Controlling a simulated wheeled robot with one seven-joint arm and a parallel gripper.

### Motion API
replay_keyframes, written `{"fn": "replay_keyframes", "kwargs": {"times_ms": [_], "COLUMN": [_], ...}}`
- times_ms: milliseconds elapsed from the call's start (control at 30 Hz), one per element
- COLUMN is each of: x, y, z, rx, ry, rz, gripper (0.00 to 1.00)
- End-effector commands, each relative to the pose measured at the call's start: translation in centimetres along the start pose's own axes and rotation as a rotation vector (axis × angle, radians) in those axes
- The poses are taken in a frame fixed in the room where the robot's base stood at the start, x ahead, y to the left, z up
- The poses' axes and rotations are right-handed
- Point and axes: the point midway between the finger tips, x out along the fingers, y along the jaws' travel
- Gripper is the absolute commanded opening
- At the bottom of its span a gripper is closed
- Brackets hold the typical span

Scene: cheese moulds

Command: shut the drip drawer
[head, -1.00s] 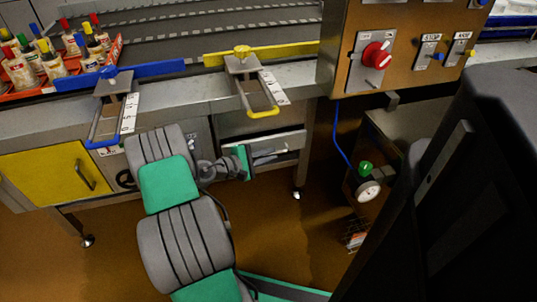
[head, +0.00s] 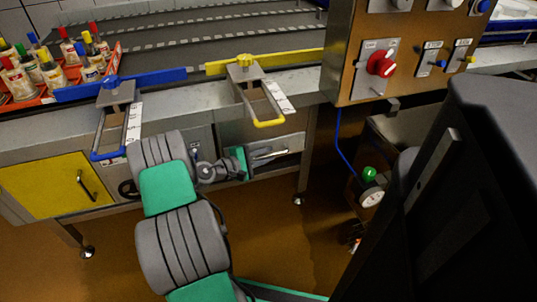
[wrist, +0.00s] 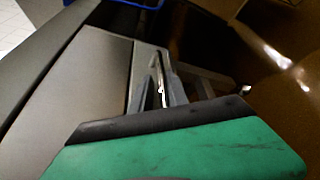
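The drip drawer (head: 289,146) is under the counter, right of centre in the head view, with a pale front and a metal bar handle (head: 268,153). Its front looks nearly level with the panel above; I cannot tell whether a small gap is left. My gripper (wrist: 163,88) is at the left part of the drawer front, close to it or touching.
A yellow cupboard door (head: 52,186) is at the left. A blue clamp (head: 117,97) and a yellow clamp (head: 246,68) overhang the counter edge above. A control box (head: 405,55) with a red knob stands right. Floor below the drawer is clear.

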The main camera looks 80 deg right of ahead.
Motion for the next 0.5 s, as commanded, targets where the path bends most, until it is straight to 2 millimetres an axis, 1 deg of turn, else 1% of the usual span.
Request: {"fn": "replay_keyframes", "kwargs": {"times_ms": [33,200,300,400,500], "x": [-0.9,-4.5,-6.0,-6.8,-6.9], "y": [0.3,0.4,0.3,0.2,0.1], "z": [0.1,0.1,0.1,0.1,0.1], "rx": [-0.003,-0.002,-0.001,0.001,0.001], "ry": [0.004,0.003,0.001,-0.001,-0.002], "rz": [0.002,0.002,0.001,0.0,0.0], "gripper": [0.2,0.2,0.2,0.2,0.2]}}
